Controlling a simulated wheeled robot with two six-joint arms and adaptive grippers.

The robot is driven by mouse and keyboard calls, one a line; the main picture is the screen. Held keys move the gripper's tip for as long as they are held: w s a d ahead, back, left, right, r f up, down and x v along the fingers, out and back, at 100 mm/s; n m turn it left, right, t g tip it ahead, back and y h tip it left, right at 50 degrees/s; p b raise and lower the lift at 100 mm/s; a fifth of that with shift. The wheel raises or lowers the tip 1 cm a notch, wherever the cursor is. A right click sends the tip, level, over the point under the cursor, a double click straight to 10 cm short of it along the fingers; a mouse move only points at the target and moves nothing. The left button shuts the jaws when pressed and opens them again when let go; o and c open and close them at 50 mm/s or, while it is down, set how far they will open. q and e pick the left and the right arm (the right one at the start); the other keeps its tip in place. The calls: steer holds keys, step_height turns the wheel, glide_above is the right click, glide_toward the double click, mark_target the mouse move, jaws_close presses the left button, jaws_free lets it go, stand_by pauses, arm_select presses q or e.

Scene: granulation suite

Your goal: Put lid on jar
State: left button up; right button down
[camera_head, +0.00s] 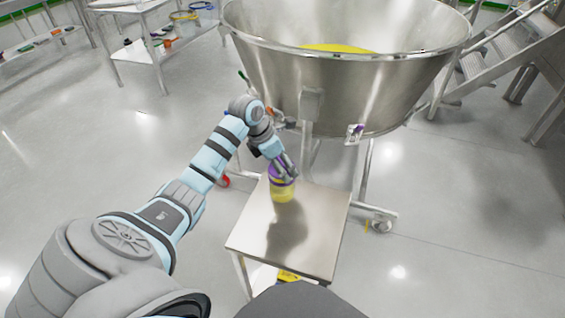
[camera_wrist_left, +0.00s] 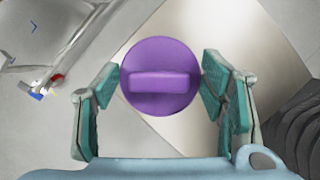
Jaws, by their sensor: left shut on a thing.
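The jar (camera_head: 281,194) is yellow and stands upright on the small steel table (camera_head: 312,226), near its far left part. The purple lid (camera_head: 277,172) is at the jar's top. In the left wrist view the round purple lid (camera_wrist_left: 160,78), with a raised bar handle, lies between the fingers and hides the jar below. My left gripper (camera_head: 284,172) reaches down over the jar and is shut on the lid; its teal finger pads (camera_wrist_left: 170,95) sit on either side of the lid. Whether the lid is fully seated on the jar cannot be told. My right gripper is out of view.
A large steel bowl (camera_head: 285,75) on a wheeled frame stands right behind the table. Steel stairs (camera_head: 500,50) are at the right. A shelf rack (camera_head: 150,50) with scoops stands at the back left. The table's front half is bare.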

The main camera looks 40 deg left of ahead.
arm_select(q)
steer(key=shift+f+b, duration=0.45)
steer(key=shift+f, duration=0.25)
steer(key=o, duration=1.1)
steer(key=shift+r, duration=0.15)
steer(key=v, duration=1.2)
steer(key=shift+s, duration=0.1)
